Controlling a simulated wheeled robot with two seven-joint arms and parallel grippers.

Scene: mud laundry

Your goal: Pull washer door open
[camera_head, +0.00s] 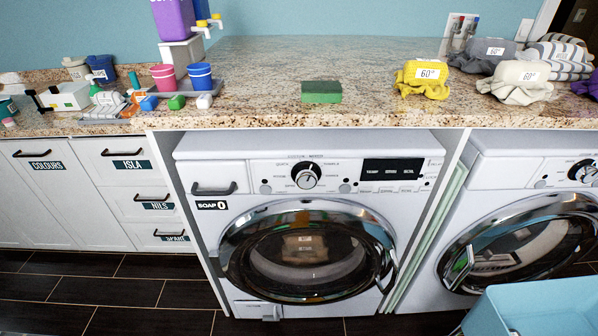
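A white front-loading washer (250,172) stands under the granite counter in the middle of the view. Its round door (232,232) has a chrome rim and dark glass, and looks shut. A curved door handle (388,270) sits on the right side of the rim. A brownish item with a pale label (305,247) shows through the glass. A second white machine (500,175) stands to the right, partly cut off. Its round door (447,262) has a handle (460,268) on the left side. Neither of my grippers is in view.
A light blue bin (540,308) stands at the lower right, before the second machine. The dark tiled floor (120,292) is clear at the left. The counter (250,85) holds a green sponge (321,92), folded cloths (423,80) and cups (200,77). White drawers (135,195) are shut.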

